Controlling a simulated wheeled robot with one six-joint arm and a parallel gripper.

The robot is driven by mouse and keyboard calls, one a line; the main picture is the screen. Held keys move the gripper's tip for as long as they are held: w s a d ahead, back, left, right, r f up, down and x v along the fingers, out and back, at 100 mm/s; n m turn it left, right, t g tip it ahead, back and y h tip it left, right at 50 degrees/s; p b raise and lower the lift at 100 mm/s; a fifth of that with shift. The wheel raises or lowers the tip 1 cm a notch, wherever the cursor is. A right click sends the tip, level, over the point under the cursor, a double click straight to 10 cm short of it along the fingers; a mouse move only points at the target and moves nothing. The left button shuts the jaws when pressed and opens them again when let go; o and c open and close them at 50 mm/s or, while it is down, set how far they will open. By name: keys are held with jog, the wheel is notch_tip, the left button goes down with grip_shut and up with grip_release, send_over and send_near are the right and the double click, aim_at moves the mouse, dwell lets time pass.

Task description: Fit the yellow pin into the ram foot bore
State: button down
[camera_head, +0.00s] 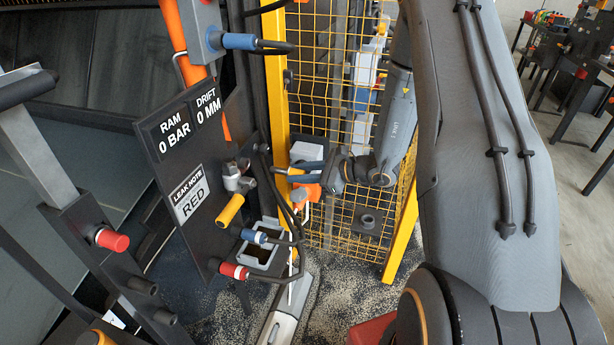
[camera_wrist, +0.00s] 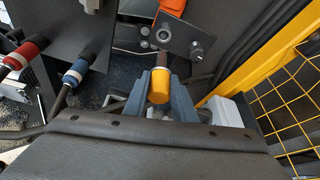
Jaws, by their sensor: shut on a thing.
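The yellow pin (camera_wrist: 158,86) stands between the two grey-blue fingers of my gripper (camera_wrist: 166,92) in the wrist view, its rounded yellow head toward the camera. My gripper is shut on it. A narrower grey shank seems to run up from the head toward a dark plate (camera_wrist: 180,34), which looks like the ram foot. I cannot tell whether the shank touches the plate or enters a bore. In the head view my gripper (camera_head: 282,174) points left beside the yellow mesh fence; the held pin cannot be made out there.
A dark panel (camera_head: 200,150) with gauge readings and a "RED" leak note stands left of my gripper. Red (camera_wrist: 27,55) and blue (camera_wrist: 76,72) hose couplings lie left in the wrist view. A yellow mesh fence (camera_head: 330,110) stands close behind.

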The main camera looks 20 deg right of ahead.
aim_at(279, 169)
jog(key=shift+w+a+b, duration=0.3)
jog(key=shift+w+a, duration=0.35)
jog(key=shift+a, duration=0.25)
jog(key=shift+w+a+b, duration=0.35)
jog(key=shift+w+a, duration=0.25)
jog(key=shift+a, duration=0.25)
jog(key=shift+w+a+b, duration=0.3)
jog(key=shift+w+a, duration=0.35)
jog(key=shift+a, duration=0.25)
jog(key=shift+b, duration=0.6)
jog(key=shift+w+a+b, duration=0.35)
jog(key=shift+w+a, duration=0.3)
jog(key=shift+a, duration=0.25)
jog(key=shift+w+a+b, duration=0.4)
jog(key=shift+w+a, duration=0.3)
jog(key=shift+a, duration=0.2)
jog(key=shift+w+a+b, duration=0.35)
jog(key=shift+w+a, duration=0.3)
jog(key=shift+a, duration=0.25)
jog(key=c, duration=1.4)
grip_release()
jog(key=b+v, duration=0.1)
jog(key=v, duration=0.6)
jog(key=shift+r+b, duration=0.1)
jog(key=shift+b, duration=0.25)
jog(key=shift+s+d+r, duration=0.15)
jog(key=shift+s+d, duration=0.1)
jog(key=shift+s, duration=0.05)
